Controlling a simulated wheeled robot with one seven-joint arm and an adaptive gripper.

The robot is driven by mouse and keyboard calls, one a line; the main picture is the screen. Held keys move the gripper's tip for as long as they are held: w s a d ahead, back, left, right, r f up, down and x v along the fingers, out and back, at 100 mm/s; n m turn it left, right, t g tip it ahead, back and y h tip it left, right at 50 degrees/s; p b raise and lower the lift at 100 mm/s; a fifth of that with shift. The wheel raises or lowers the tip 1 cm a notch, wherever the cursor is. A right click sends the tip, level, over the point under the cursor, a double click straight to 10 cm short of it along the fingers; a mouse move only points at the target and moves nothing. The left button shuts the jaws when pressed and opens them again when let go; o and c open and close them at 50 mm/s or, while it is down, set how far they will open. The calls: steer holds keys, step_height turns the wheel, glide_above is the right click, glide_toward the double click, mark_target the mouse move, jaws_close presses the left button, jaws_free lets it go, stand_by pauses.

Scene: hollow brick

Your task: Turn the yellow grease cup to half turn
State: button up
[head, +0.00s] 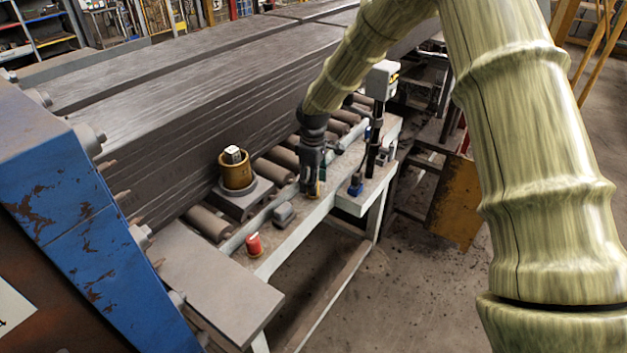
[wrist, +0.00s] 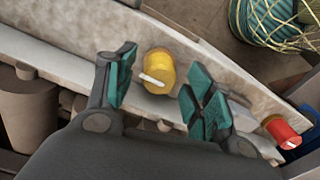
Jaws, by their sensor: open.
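The yellow grease cup (wrist: 160,68) sits on the pale rail (wrist: 215,60) in the wrist view, with a white bar mark across its near side. The mark runs nearly crosswise, tilted slightly down to the right. My gripper (wrist: 160,92) is open, with one teal-padded finger on each side of the cup. I see gaps between the pads and the cup, and no contact shows. In the head view my gripper (head: 312,190) points down at the bench edge, and the cup is mostly hidden by the fingers.
A red cap (wrist: 282,130) with a white mark lies right of my gripper. A netted green bundle (wrist: 268,18) is beyond the rail. In the head view, a brass cylinder (head: 237,178), a red knob (head: 253,245) and a grey block (head: 284,213) stand left of my gripper; rollers (head: 280,170) run behind.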

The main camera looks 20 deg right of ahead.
steer(key=shift+f, duration=0.65)
steer(key=shift+c, duration=0.2)
steer(key=c, duration=1)
